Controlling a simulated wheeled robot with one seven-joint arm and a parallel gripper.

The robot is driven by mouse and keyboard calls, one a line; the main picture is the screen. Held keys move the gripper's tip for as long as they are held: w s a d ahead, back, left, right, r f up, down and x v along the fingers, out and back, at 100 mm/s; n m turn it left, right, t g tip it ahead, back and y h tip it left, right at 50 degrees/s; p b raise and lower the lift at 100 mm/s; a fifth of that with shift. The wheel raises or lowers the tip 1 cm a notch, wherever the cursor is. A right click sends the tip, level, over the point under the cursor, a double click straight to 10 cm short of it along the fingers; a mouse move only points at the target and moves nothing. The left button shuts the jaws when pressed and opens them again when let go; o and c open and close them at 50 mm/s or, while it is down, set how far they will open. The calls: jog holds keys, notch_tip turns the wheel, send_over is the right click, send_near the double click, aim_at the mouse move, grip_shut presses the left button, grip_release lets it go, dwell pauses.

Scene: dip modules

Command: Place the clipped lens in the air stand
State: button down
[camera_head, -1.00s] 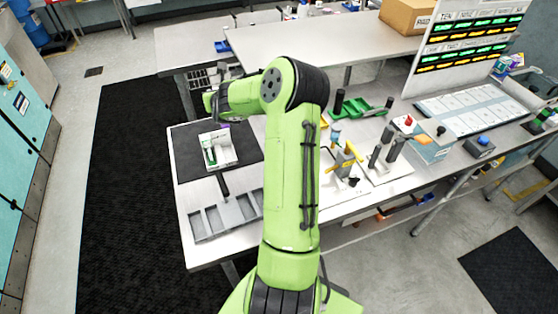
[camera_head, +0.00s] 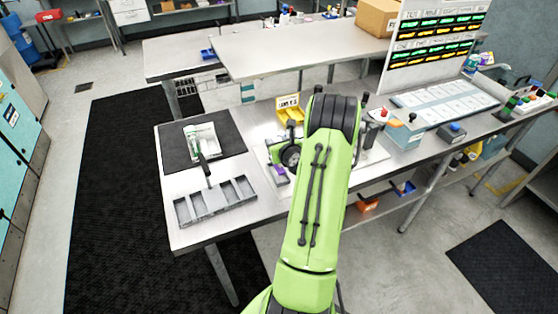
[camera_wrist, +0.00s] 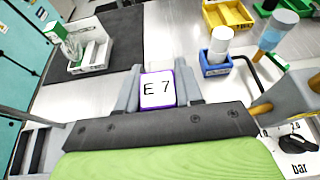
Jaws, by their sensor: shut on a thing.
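My gripper (camera_wrist: 158,92) is shut on a small white square piece with a purple edge, marked E 7 (camera_wrist: 157,90). I take this to be the clipped lens; a lens in it cannot be made out. In the head view a bit of purple (camera_head: 279,171) shows beside my wrist. A white plate marked "bar" (camera_wrist: 302,168) with a black part on it (camera_wrist: 298,141) is at the lower right of the wrist view. It may belong to the air stand, which my arm mostly hides in the head view. The held piece appears apart from it.
A blue bin (camera_wrist: 215,65) with a white cylinder stands ahead, near a yellow bin (camera_wrist: 228,15). A blue and orange tool (camera_wrist: 275,32) rises at the right. A white tray (camera_head: 203,137) lies on the dark mat, behind a grey divided tray (camera_head: 215,203).

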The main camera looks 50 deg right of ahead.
jog(key=f, duration=0.3)
jog(key=shift+s+a+f, duration=0.1)
jog(key=shift+s+a, duration=0.05)
jog(key=shift+s, duration=0.1)
jog(key=shift+f, duration=0.35)
jog(key=shift+w, duration=0.15)
jog(key=shift+f+b, duration=0.15)
jog(key=shift+b, duration=0.25)
jog(key=c, duration=0.7)
grip_release()
jog(key=shift+c, duration=0.2)
